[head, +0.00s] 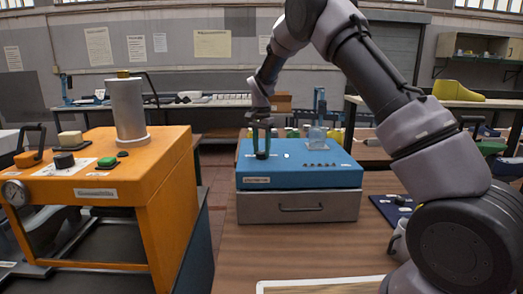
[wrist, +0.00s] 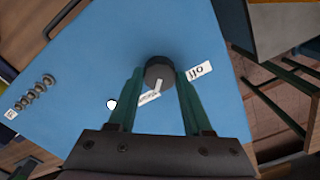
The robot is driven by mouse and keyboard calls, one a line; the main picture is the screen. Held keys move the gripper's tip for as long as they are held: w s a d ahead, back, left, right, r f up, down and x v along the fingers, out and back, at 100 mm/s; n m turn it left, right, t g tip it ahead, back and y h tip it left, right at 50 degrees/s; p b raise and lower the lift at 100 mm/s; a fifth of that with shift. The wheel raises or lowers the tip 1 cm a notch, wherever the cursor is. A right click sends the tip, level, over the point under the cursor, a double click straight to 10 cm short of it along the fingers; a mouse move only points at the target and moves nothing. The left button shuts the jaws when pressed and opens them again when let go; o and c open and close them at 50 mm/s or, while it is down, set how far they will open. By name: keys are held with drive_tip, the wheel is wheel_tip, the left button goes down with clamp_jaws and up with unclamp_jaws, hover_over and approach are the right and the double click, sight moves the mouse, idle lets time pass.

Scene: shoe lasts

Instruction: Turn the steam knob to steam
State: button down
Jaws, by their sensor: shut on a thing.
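The steam knob (wrist: 159,70) is a dark round knob on the top of the blue unit (head: 300,174). In the wrist view, a white label reading OFF (wrist: 198,70) lies to its right. A second small label (wrist: 149,98), too small to read surely, lies just below it. A white pointer mark on the knob seems to point down toward that second label. My gripper (wrist: 160,88), with green fingers, is shut on the knob, one finger on each side. In the head view my gripper (head: 262,152) reaches straight down onto the unit's top; the knob is mostly hidden between the fingers.
A row of small dark parts (head: 319,165) and a clear vessel (head: 317,137) are on the unit's top. A grey drawer (head: 298,207) is underneath. An orange machine (head: 110,183) with a metal cylinder (head: 128,108) stands left.

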sight(262, 152)
idle(0.4)
drive_tip(key=shift+c, duration=1.6)
unclamp_jaws()
drive_tip(key=shift+r, duration=0.1)
wheel_tip(262, 152, up, 11)
